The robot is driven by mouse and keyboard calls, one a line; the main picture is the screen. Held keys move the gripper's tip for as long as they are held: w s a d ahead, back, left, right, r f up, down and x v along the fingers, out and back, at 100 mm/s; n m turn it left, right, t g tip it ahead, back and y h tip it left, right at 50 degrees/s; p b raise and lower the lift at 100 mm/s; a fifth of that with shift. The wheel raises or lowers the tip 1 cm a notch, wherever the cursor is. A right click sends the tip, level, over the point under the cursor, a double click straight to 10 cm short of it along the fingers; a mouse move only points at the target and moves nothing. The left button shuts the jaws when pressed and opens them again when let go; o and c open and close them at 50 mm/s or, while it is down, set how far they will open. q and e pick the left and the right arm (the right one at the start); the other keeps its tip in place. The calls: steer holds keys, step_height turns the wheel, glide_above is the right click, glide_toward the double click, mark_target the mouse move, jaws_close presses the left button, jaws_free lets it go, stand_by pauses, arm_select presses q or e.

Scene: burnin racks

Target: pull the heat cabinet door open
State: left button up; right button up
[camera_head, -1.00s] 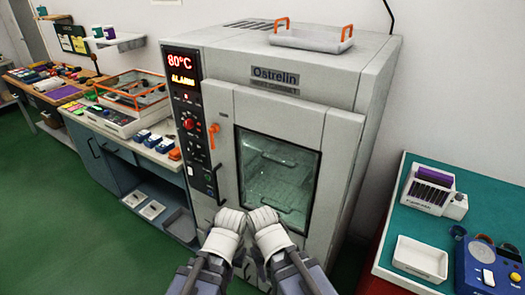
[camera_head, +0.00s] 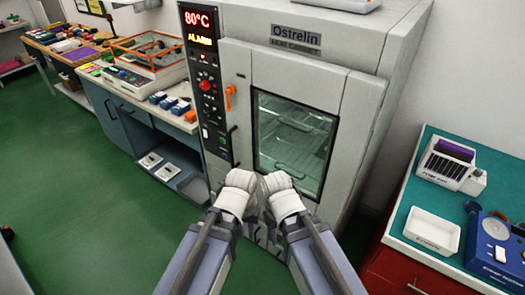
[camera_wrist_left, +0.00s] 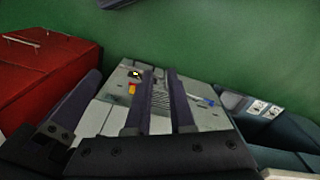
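The heat cabinet (camera_head: 350,52) is a large grey box with a red 80°C and yellow alarm display. Its door (camera_head: 235,70), with a glass window (camera_head: 293,140), looks shut. An orange lever (camera_head: 229,97) stands upright at the door's left edge, and a dark bar handle (camera_head: 232,147) sits lower down.
A blue-grey bench (camera_head: 115,120) with an orange-framed tray (camera_head: 148,50) stands left of the cabinet. A teal-topped red bench (camera_head: 400,245) with a white bin (camera_head: 432,231) stands at the right.

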arm_select(q)
steer(key=shift+o, duration=1.4)
steer(key=w+d+f+n+t+h+b, duration=0.2)
steer(key=w+d+f+n+h+b, duration=0.2)
steer(key=w, duration=0.3)
steer(key=shift+w+f+n+b, duration=0.15)
steer(key=shift+f+n+b, duration=0.55)
steer(key=shift+n+b, duration=0.15)
steer(key=shift+o, duration=0.6)
steer(key=w+d+n+t+h+b, duration=0.1)
steer(key=w+n+t+h+b, duration=0.2)
steer(key=w+n, duration=0.4)
steer(key=w+h+b, duration=0.1)
steer(key=b, duration=0.1)
steer(key=shift+w+r+b, duration=0.15)
steer(key=shift+w+b, duration=0.15)
steer(key=shift+w, duration=0.1)
steer(key=w+a+r+n+t+b, duration=0.2)
steer(key=w+a+n+t+b, duration=0.35)
steer(key=w+a+n, duration=0.35)
steer(key=w+a+r+n+t+b, duration=0.35)
steer(key=w+a+n+t, duration=0.3)
steer(key=n, duration=0.55)
steer(key=shift+g+y, duration=0.3)
steer(key=shift+y, duration=0.1)
steer(key=x, duration=0.7)
steer(key=shift+f, duration=0.4)
jaws_close()
